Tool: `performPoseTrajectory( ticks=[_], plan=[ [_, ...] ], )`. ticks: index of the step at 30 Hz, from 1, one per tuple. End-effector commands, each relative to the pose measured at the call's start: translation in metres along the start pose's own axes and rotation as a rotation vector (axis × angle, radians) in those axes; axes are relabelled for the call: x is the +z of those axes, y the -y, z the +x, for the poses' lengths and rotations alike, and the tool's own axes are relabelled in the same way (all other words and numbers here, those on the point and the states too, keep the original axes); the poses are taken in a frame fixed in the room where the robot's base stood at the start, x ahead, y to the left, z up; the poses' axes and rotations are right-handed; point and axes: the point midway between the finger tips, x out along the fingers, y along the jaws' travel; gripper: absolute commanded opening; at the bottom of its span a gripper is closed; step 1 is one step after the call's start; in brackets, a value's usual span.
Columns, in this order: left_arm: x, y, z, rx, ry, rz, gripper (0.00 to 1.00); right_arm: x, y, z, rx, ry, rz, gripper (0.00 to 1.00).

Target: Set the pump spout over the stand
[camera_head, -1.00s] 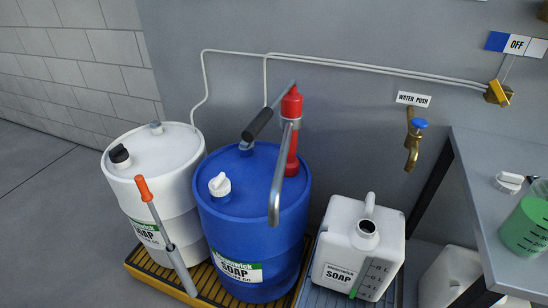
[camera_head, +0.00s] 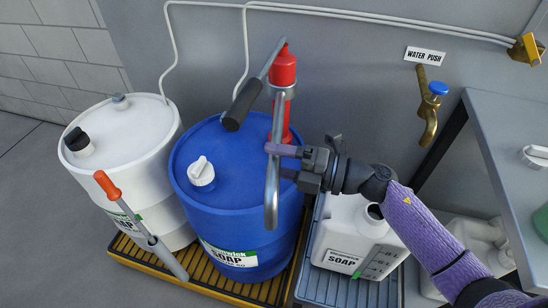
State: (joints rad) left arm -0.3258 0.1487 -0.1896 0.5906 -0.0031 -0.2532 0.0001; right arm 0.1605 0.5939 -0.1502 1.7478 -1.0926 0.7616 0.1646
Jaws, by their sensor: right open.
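The red hand pump (camera_head: 283,68) stands on the blue soap drum (camera_head: 215,235). Its grey metal spout (camera_head: 272,200) bends over and hangs down in front of the drum, left of the stand. The grey slatted stand (camera_head: 330,290) is on the floor right of the drum, with a white soap can (camera_head: 330,235) on it. The can's open mouth partly shows behind my arm. My right gripper (camera_head: 280,163) comes in from the right and is open, its fingers at the spout's upper hanging part. I cannot tell whether they touch it. My left gripper is not in view.
A white drum (camera_head: 125,150) stands left, beside the blue one, on a yellow-edged slatted pallet (camera_head: 205,288). An orange-handled tool (camera_head: 130,215) leans in front. The pump's black-gripped lever (camera_head: 243,103) sticks out leftward. A brass tap (camera_head: 430,115) and grey bench (camera_head: 505,130) are at right.

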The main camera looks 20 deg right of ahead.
Motion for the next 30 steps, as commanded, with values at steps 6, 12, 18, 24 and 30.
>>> performPoseTrajectory(
  ticks=[6, 12, 18, 24, 30],
  plan=[
    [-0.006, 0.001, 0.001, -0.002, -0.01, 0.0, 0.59, 0.0, 0.0, 0.007, 0.001, 0.002, 0.001, 0.67],
    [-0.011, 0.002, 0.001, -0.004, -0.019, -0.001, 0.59, 0.0, 0.0, 0.006, 0.0, 0.002, 0.001, 0.5],
    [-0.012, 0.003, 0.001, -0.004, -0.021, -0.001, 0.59, 0.0, 0.0, 0.006, 0.0, 0.002, 0.001, 0.08],
    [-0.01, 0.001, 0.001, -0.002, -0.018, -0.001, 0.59, 0.0, 0.0, 0.006, 0.0, 0.002, 0.002, 0.0],
    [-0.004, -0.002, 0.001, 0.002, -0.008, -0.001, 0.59, 0.0, 0.0, 0.006, 0.0, 0.002, 0.002, 0.0]
  ],
)
